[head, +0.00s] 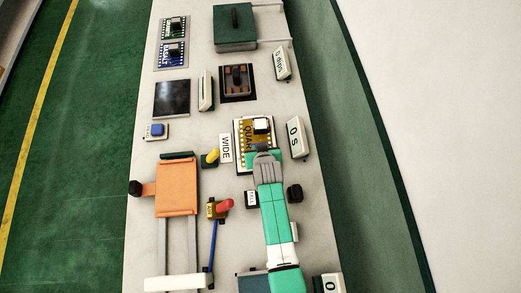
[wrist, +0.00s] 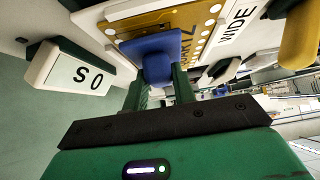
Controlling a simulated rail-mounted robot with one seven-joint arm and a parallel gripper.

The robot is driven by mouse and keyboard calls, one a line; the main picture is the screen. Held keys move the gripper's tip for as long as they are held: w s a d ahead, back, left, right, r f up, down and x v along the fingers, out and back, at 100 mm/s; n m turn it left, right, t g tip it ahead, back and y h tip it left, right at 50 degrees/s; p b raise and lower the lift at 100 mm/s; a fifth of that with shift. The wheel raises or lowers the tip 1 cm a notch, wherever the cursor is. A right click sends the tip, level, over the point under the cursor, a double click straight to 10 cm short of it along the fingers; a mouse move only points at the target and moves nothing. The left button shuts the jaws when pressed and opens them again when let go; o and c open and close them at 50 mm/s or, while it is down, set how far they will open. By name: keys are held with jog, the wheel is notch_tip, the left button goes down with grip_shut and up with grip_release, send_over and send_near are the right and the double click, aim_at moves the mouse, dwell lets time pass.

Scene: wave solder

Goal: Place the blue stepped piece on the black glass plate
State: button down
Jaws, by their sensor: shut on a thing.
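My gripper (wrist: 158,82) is shut on the blue stepped piece (wrist: 155,55), which sits between its green fingertips in the wrist view. The piece is in front of the gold QUARTZ board (wrist: 190,20); I cannot tell whether it touches the board. In the head view my gripper (head: 262,149) is over the lower part of the gold board (head: 243,131), and the arm mostly hides the piece. The black glass plate (head: 172,98) lies flat and empty, up and left of my gripper in the head view. It does not clearly show in the wrist view.
A white bar block (head: 205,91) stands right of the plate, and a blue button box (head: 156,130) below it. The WIDE sign (head: 225,148) and yellow knob (head: 212,156) are left of my gripper. The numbered block (head: 297,138) is to its right.

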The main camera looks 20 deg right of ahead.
jog(key=shift+r+p, duration=1.15)
jog(key=shift+r, duration=0.3)
